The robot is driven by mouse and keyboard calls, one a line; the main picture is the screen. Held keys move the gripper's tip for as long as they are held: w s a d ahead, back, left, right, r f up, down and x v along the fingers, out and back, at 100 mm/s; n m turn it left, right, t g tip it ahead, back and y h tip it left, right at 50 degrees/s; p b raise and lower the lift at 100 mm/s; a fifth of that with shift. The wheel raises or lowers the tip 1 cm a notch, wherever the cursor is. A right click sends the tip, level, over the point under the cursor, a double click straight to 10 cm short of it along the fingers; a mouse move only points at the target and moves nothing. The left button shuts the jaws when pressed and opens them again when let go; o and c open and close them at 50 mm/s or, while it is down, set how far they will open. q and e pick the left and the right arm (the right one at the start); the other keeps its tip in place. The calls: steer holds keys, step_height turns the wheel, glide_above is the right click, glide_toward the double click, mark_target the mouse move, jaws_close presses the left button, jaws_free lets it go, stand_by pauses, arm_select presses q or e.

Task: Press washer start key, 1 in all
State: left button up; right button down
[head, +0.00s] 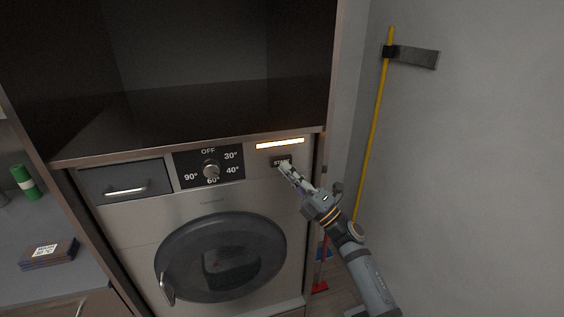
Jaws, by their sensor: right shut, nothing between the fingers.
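The washer (133,223) is a silver front-loader with a round dark door (170,257), which is shut. Its start key (280,160) is a small dark key marked START at the upper right of the panel, partly hidden by my gripper. Above the key a light bar (280,143) glows orange-white. My right gripper (285,168) is shut and empty, its fingertips at the lower edge of the key. I cannot tell whether they touch it. My left gripper is not in view.
The dial (211,171) sits left of the key, beside a drawer (124,181). A wooden shelf edge (190,143) overhangs the panel. A yellow pole (375,120) stands at the right wall. A counter (75,225) on the left holds a green can (25,181) and a dark stack (48,254).

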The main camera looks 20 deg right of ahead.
steer(key=s, duration=0.5)
steer(key=shift+d, duration=0.1)
stand_by(0.3)
steer(key=shift+w, duration=0.1)
stand_by(0.4)
